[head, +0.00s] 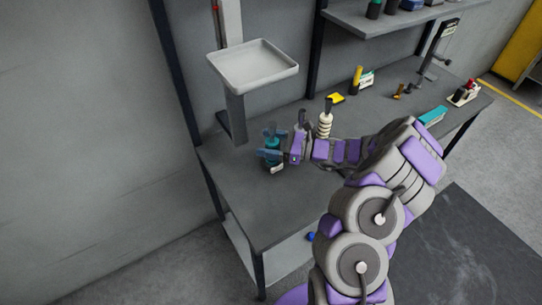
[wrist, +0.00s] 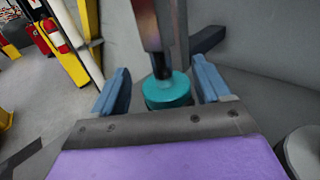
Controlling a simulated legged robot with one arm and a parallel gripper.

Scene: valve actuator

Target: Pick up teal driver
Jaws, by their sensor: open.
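The teal driver (wrist: 167,92) shows in the wrist view as a round teal body with a dark shaft rising from it. It lies between the two blue fingers of my gripper (wrist: 161,72), with a gap visible on either side. In the head view the teal driver (head: 273,143) stands near the left end of the grey workbench (head: 235,195), partly hidden by the fingers. My gripper (head: 268,143) is open around it, reaching in from the right. Whether either finger touches it cannot be told.
A pale tray on a post (head: 253,65) stands behind and left of my gripper. A cream ribbed handle (head: 324,124) stands close beside my wrist. A yellow item (head: 336,98) and a teal box (head: 433,116) lie farther right. The bench front left is clear.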

